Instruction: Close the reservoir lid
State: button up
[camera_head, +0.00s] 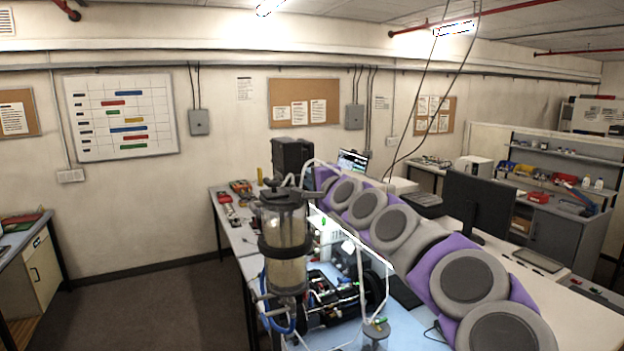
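The reservoir (285,245) is an upright clear cylinder with a dark band around its middle, standing at the near end of the bench. Dark parts (283,197) cover its top and look like the lid. I cannot tell whether the lid is fully seated. My purple and grey arm (392,222) runs from the lower right to just behind and right of the cylinder's top. My gripper is near this top, but its fingers cannot be told apart from the dark parts there. Whether it touches the lid is unclear.
Machinery with wiring (335,298) and blue hoses (270,312) sit close around the cylinder's base. A small capped jar (376,331) stands at the front. A black box (293,157) is behind the cylinder. A monitor (478,205) stands right of my arm. Open floor (165,305) lies left.

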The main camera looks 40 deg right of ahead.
jog(key=shift+o, duration=0.6)
jog(key=shift+a, duration=0.35)
jog(key=shift+o, duration=1.2)
jog(key=a, duration=0.4)
jog(key=shift+a+r, duration=0.3)
jog(key=shift+r, duration=0.1)
jog(key=shift+d+f, duration=0.2)
jog(key=shift+d, duration=1.2)
jog(key=shift+s, duration=0.2)
jog(key=a+b+v, duration=0.1)
jog(key=b+v, duration=0.2)
jog(key=v, duration=1.4)
jog(key=shift+a, duration=0.2)
jog(key=shift+w+d+r, duration=0.1)
jog(key=shift+d, duration=0.05)
